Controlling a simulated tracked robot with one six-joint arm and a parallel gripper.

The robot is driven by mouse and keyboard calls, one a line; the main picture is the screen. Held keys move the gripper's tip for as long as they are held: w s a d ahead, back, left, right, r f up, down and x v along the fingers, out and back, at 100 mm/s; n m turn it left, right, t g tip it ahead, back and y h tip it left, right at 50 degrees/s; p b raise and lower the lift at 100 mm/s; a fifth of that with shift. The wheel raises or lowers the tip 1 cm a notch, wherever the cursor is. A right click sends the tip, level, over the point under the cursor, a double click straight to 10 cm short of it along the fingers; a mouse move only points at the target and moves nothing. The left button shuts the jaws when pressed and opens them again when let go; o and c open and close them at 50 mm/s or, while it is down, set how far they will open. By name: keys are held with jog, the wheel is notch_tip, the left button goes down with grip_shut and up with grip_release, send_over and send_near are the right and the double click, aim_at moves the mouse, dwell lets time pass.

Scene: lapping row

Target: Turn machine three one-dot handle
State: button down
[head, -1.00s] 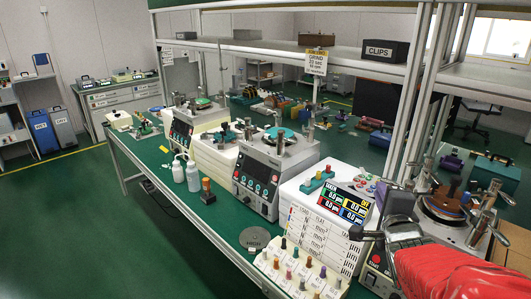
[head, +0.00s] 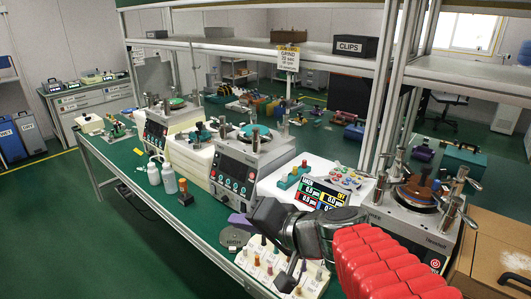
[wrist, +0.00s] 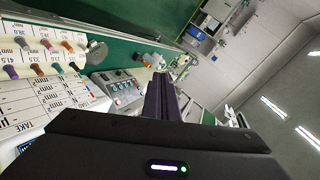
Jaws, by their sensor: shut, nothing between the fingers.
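Three lapping machines stand along the bench: a far one (head: 160,130), a middle grey one (head: 235,172) with a dark button panel, and a near right one (head: 402,222) partly behind my arm. Upright metal handles stand around their round tops, such as one (head: 255,138) on the middle machine. I cannot make out dots or machine numbers. My gripper (head: 239,219) is shut and empty, above the bench in front of the middle machine and over the peg board. In the wrist view its dark purple fingers (wrist: 160,98) lie together, with a button panel (wrist: 122,88) left of them.
A peg board (head: 262,262) with coloured knobs lies below my gripper. A white readout unit (head: 325,190) stands between the middle and right machines. White bottles (head: 154,174) and an orange-topped block (head: 186,190) stand at the front edge. Shelf posts (head: 385,90) rise behind.

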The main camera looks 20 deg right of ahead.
jog(key=s+a+f+n+g, duration=0.4)
jog(key=s, duration=0.3)
jog(key=s+d+f+n+g+h, duration=0.2)
jog(key=s+d+n+h, duration=0.1)
jog(key=s+d+h, duration=0.2)
jog(key=shift+s+d+n+h, duration=0.3)
jog(key=shift+s+d+n, duration=0.1)
jog(key=shift+s+d, duration=0.15)
